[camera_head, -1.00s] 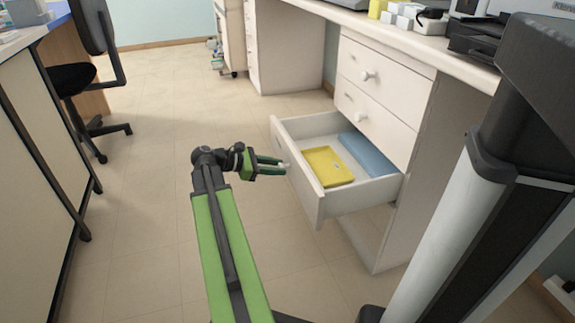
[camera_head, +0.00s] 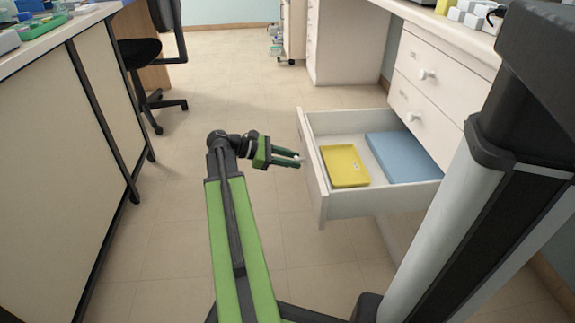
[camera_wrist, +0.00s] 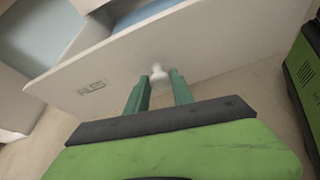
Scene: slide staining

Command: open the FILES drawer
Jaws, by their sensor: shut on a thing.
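The FILES drawer (camera_head: 376,204) is the lowest drawer of the white cabinet and stands pulled well out. A yellow tray (camera_head: 344,166) and a blue folder or box (camera_head: 402,157) lie inside it. My gripper (camera_head: 298,158) is at the outer face of the drawer front. In the wrist view the drawer front (camera_wrist: 200,45) carries a FILES label (camera_wrist: 91,88) and a pale round knob (camera_wrist: 158,72). My gripper's green fingers (camera_wrist: 160,85) are shut on this knob, one on each side.
Two shut drawers with white knobs (camera_head: 426,74) are above the open one. A bench (camera_head: 85,150) runs along the left, with a black chair (camera_head: 150,55) behind it. The floor (camera_head: 200,85) between bench and cabinet is clear.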

